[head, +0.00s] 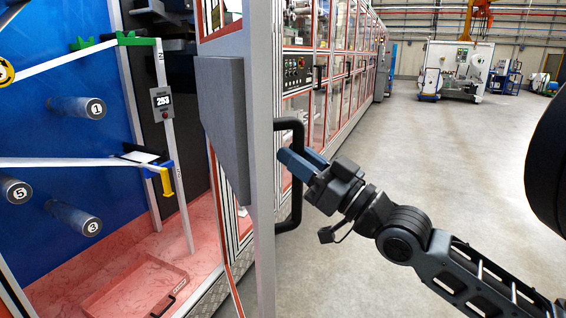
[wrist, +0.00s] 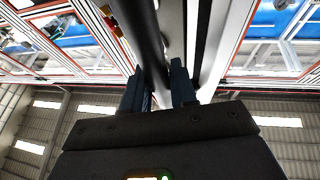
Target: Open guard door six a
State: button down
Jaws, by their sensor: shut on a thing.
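The guard door is seen nearly edge-on in the head view, as a tall grey frame post (head: 262,130) with a grey panel (head: 222,125) on its left side. It stands swung out from the machine, with the machine's inside in view to its left. A black bar handle (head: 297,205) is fixed to the door's right side. My gripper (head: 284,158) is shut on the upright part of this handle from the right. In the wrist view my gripper's two blue fingers (wrist: 160,88) stand on either side of the dark handle bar (wrist: 142,35). No door label is readable.
Inside the machine are a blue wall (head: 60,130) with numbered rollers (head: 78,107), a display reading 253 (head: 162,101) and a pink floor tray (head: 135,285). A row of red-framed doors (head: 325,100) runs back behind the door. The grey floor (head: 450,150) to the right is clear.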

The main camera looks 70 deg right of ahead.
jog(key=shift+s+d, duration=0.1)
jog(key=shift+d, duration=0.05)
jog(key=c, duration=1.3)
grip_release()
jog(key=shift+f, duration=0.1)
jog(key=shift+o, duration=0.2)
jog(key=b+v, duration=0.2)
jog(key=v, duration=0.5)
jog(key=shift+s, duration=0.35)
jog(key=shift+f, duration=0.1)
